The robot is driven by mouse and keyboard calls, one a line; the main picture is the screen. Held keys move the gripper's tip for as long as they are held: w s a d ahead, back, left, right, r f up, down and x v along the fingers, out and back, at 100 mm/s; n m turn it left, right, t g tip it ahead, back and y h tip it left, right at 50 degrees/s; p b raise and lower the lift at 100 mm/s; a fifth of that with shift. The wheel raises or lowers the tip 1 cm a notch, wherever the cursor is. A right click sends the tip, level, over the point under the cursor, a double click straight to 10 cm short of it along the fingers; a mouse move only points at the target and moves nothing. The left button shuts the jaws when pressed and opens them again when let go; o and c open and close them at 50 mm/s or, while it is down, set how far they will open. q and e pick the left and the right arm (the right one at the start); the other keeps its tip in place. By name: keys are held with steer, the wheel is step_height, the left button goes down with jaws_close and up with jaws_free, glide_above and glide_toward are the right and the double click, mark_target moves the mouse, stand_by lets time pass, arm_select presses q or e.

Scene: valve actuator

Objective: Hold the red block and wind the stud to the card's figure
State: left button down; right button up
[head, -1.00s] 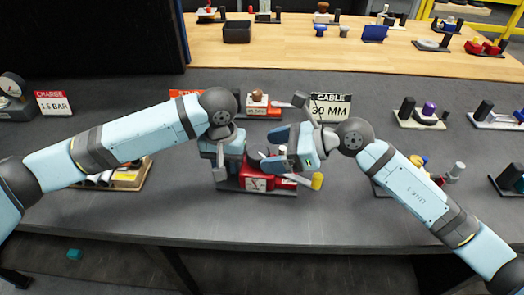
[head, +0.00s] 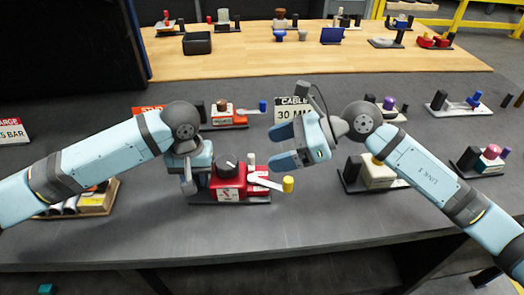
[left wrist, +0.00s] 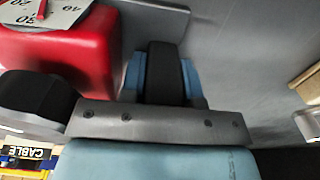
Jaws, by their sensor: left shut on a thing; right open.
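The red block (head: 228,186) stands on a dark base at the middle of the table. It has a black knob (head: 229,166) on top and a white scale in front. A pale lever with a yellow end (head: 288,184) reaches out to its right. In the left wrist view the block (left wrist: 75,55) is beside my left gripper (left wrist: 163,85), which is shut on a black upright post. My right gripper (head: 298,150) is open and empty, above and right of the block. The red-topped card (head: 150,112), apparently reading STUD, is mostly hidden by my left arm.
A CABLE 30 MM card (head: 292,112) stands behind, partly covered by my right gripper. A CHARGE card (head: 12,131) is at the left edge. Other fixtures stand behind and right, including one with a cream block (head: 378,174).

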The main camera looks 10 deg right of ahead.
mark_target(230, 162)
step_height(230, 162, up, 3)
steer(key=a+h, duration=0.2)
steer(key=h, duration=0.2)
steer(key=x, duration=1.1)
steer(key=shift+w+a, duration=0.1)
steer(key=shift+a, duration=0.05)
steer(key=shift+c, duration=0.5)
